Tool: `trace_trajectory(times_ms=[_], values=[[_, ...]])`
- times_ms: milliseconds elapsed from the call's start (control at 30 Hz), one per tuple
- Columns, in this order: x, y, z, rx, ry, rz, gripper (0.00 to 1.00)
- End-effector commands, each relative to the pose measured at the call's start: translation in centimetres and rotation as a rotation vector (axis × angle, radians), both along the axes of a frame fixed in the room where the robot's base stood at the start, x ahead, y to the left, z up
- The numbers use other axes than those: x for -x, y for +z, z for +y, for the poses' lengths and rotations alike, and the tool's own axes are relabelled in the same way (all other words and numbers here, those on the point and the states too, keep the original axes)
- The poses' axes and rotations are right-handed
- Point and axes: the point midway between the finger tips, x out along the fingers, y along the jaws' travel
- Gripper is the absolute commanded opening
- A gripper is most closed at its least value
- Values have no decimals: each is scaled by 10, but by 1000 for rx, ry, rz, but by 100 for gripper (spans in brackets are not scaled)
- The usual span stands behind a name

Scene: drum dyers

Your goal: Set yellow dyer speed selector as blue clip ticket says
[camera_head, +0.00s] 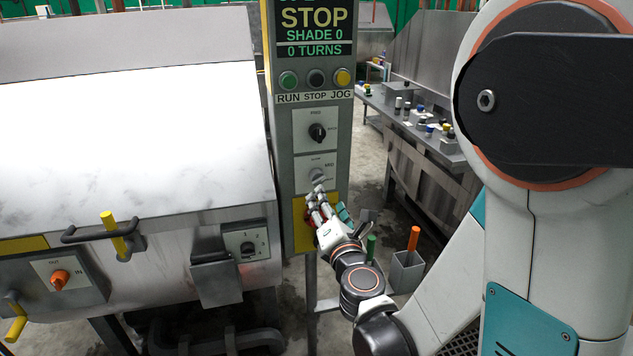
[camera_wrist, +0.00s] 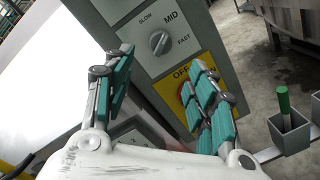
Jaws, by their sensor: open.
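The speed selector (camera_wrist: 160,42) is a round grey knob on a white plate marked SLOW, MID and FAST. Its bar seems to lean toward MID. My gripper (camera_head: 327,203) is open and empty in front of the column's lower part. In the wrist view my gripper (camera_wrist: 163,60) has its teal fingers spread either side of the area just below the knob, apart from it. I see no blue clip ticket, and cannot tell which dyer is the yellow one.
Above are a black dial (camera_head: 317,132), RUN, STOP and JOG buttons and a STOP display (camera_head: 314,20). A drum machine (camera_head: 120,120) stands left. A grey holder (camera_head: 406,273) stands right.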

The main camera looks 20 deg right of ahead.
Motion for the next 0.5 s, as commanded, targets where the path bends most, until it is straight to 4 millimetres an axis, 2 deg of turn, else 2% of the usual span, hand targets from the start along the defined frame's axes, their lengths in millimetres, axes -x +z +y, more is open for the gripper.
trace_trajectory(times_ms=[300, 500], values=[[-58, 0, -4, -2, -1, 0, 52], [-89, -2, -6, -2, -1, 0, 52]])
